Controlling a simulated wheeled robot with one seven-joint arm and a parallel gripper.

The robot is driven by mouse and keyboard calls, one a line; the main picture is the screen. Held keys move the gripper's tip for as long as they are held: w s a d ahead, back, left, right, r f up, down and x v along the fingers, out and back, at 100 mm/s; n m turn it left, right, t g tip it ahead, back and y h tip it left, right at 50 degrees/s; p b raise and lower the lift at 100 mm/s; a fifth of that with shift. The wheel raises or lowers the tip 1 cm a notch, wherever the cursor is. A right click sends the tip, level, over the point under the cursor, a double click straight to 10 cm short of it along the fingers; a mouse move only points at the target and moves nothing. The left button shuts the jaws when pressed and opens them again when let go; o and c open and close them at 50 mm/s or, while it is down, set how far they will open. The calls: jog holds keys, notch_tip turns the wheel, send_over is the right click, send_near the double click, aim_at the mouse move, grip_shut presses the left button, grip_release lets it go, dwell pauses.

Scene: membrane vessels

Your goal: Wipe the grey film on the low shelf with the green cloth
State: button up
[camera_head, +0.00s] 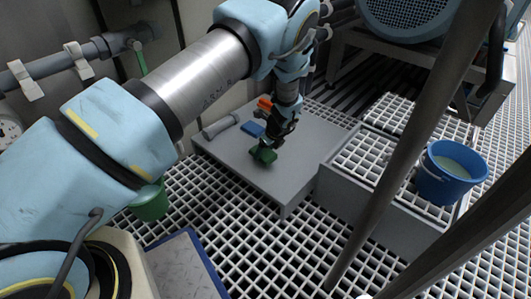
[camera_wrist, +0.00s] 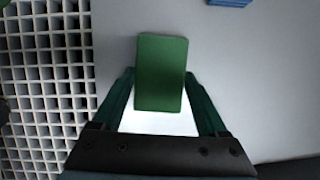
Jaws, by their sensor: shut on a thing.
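The low shelf (camera_head: 318,136) is a flat grey platform on the white grating. My gripper (camera_head: 268,149) points down at the shelf and is shut on the green cloth (camera_head: 262,156), a folded block. In the wrist view the cloth (camera_wrist: 160,72) sits between the dark green fingers of my gripper (camera_wrist: 161,78). The cloth is over the shelf surface (camera_wrist: 240,75), near its edge by the grating. I cannot tell whether it touches the surface. A bright patch shows between the fingers below the cloth. I cannot make out the grey film apart from the grey shelf.
On the shelf lie a blue block (camera_head: 252,129), an orange item (camera_head: 264,104) and a grey cylinder (camera_head: 221,126). A grating-topped step (camera_head: 365,160) adjoins the shelf, with a blue bucket (camera_head: 452,175) at its right. Dark sloping poles (camera_head: 415,130) cross the right side. A green bucket (camera_head: 150,203) stands left.

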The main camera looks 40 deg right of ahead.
jog(key=shift+a+r+p, duration=0.1)
jog(key=shift+r+p, duration=2.15)
jog(key=shift+r, duration=0.55)
